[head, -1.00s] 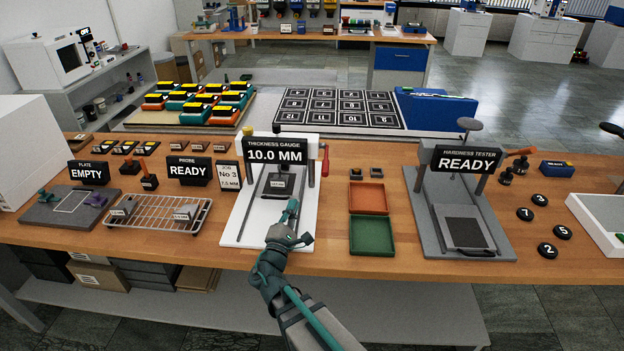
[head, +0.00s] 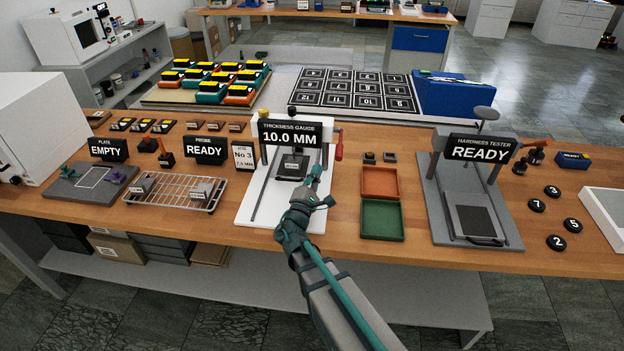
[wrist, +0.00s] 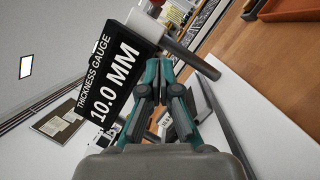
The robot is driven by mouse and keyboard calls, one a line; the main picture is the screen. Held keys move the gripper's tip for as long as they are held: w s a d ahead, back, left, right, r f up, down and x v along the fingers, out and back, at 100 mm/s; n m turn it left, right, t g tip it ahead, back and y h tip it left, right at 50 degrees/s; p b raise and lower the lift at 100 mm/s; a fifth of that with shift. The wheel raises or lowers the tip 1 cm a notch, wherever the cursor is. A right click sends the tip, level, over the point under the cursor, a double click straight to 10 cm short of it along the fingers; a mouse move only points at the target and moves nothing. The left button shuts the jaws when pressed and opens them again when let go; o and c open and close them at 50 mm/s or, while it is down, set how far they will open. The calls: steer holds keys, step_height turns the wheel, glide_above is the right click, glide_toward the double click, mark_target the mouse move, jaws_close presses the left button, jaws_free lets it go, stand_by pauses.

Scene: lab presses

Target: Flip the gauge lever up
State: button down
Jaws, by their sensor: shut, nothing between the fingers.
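The thickness gauge (head: 262,210) stands on a white base and its display (head: 290,132) reads 10.0 MM. Its lever has a red handle (head: 338,148) at the right side of the display. A dark labelled block (head: 292,168) sits under the gauge head. My gripper (head: 315,172) is shut and empty, in front of the gauge's right side, below and a little left of the red handle, apparently apart from it. In the wrist view, my gripper's fingers (wrist: 160,68) are close to the display (wrist: 115,80), and a grey bar (wrist: 190,48) passes just beyond them.
An orange tray (head: 380,183) and a green tray (head: 382,221) lie right of the gauge. The hardness tester (head: 436,200) stands farther right. A wire rack (head: 174,203) and a No 3 card (head: 243,157) are to the left. Bare bench shows between gauge and trays.

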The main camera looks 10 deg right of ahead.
mark_target(340, 145)
steer(key=shift+w+d+r+p, duration=0.3)
steer(key=shift+d+r+p, duration=0.2)
steer(key=shift+d, duration=0.25)
steer(key=shift+w+d+r+p, duration=0.25)
steer(key=shift+d+r+p, duration=0.3)
steer(key=shift+d, duration=0.2)
steer(key=shift+w+d+r+p, duration=0.3)
steer(key=shift+d+r+p, duration=0.2)
steer(key=shift+d, duration=0.25)
